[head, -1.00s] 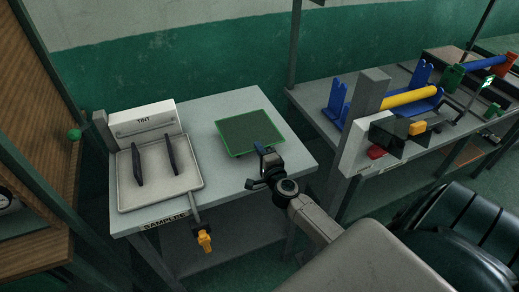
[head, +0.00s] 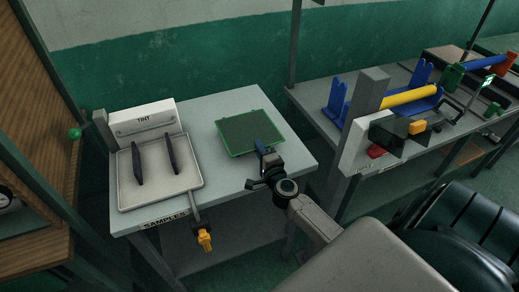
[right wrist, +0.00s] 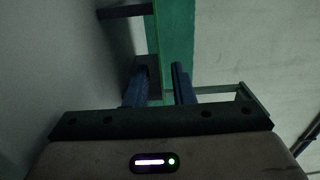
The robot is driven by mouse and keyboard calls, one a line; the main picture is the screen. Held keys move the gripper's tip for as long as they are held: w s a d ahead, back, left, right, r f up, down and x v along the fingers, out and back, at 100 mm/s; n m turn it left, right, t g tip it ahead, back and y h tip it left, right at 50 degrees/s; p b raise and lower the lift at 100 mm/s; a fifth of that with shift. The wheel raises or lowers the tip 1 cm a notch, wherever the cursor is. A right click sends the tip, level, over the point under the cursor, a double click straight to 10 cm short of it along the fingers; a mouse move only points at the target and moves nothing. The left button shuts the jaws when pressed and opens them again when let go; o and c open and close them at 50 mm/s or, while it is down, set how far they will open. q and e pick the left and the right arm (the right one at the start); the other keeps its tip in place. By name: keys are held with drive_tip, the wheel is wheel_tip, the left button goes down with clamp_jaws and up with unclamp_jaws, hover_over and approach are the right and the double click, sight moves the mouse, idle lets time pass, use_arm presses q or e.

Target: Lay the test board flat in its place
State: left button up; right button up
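The test board (head: 247,131) is a thin dark panel with a bright green border, lying about level over the back right of the grey table. My right gripper (head: 263,148) is at its front edge, with a blue finger showing over that edge. In the right wrist view, the two blue fingers of my right gripper (right wrist: 158,82) stand apart, and a thin green line, seemingly the board's edge, runs up between them. Dark blocks show left of that line, on the table side; whether the board rests on them is unclear. My left gripper is not in view.
A white tray (head: 128,197) with two dark upright plates stands at the left of the table (head: 212,102), before the TINT box (head: 143,118). A yellow-handled part (head: 204,239) hangs at the front edge. A bench with blue stands and a yellow roller (head: 408,96) is at right.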

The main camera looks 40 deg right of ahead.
drive_tip(key=shift+s, duration=0.15)
drive_tip(key=shift+v, duration=2.65)
drive_tip(key=o, duration=0.6)
drive_tip(key=shift+s+a+f, duration=0.15)
drive_tip(key=shift+s, duration=0.3)
drive_tip(key=shift+b+v, duration=1.25)
drive_tip(key=shift+v, duration=3.65)
